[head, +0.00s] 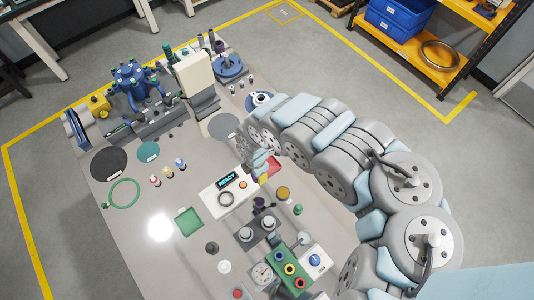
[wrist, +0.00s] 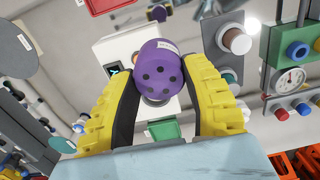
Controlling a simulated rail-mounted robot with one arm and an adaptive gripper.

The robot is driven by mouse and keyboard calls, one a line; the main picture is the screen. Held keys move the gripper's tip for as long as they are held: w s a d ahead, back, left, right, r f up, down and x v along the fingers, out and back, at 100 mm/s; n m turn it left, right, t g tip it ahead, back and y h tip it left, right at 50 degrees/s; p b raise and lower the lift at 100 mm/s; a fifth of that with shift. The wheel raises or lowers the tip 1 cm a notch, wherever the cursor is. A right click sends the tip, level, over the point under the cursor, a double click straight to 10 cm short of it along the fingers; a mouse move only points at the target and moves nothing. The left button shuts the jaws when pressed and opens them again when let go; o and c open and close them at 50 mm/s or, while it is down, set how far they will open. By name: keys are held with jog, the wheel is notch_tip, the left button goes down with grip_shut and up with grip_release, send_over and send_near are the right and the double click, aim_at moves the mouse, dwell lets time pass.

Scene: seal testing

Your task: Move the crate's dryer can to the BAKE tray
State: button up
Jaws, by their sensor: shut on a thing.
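My gripper (wrist: 160,72) is shut on a purple can (wrist: 158,62) with a dark-dotted end and a white label, held between its yellow fingers in the wrist view. In the head view my gripper (head: 258,162) is above the middle of the bench, near a white unit (head: 223,201) with a READY display. The can is not clear in the head view. A small green tray (head: 188,221) lies left of the white unit and also shows in the wrist view (wrist: 173,131). No BAKE lettering is readable, and I cannot tell which container is the crate.
A green panel with coloured knobs (head: 287,268), a gauge (head: 262,273) and a grey two-knob block (head: 257,231) stand at the near right. Blue machinery (head: 130,85) and a cream upright unit (head: 194,73) stand at the back.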

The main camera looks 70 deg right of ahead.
jog(key=s+d+f+n, duration=0.2)
jog(key=s+d+n, duration=0.15)
jog(key=s, duration=0.55)
jog(key=w+d+f+b, duration=0.3)
jog(key=b, duration=0.3)
jog(key=w+d+f+b, duration=0.2)
jog(key=w+f+b, duration=0.1)
jog(key=b, duration=0.3)
jog(key=w+d+f+b, duration=0.3)
jog(key=w+f+b, duration=0.1)
jog(key=b, duration=0.1)
jog(key=shift+w+d+b, duration=0.1)
jog(key=shift+d+b, duration=0.25)
jog(key=shift+b, duration=0.05)
jog(key=shift+w+d+f, duration=0.15)
jog(key=shift+f, duration=0.3)
jog(key=shift+f+b, duration=0.45)
jog(key=shift+f, duration=0.85)
jog(key=shift+f, duration=0.15)
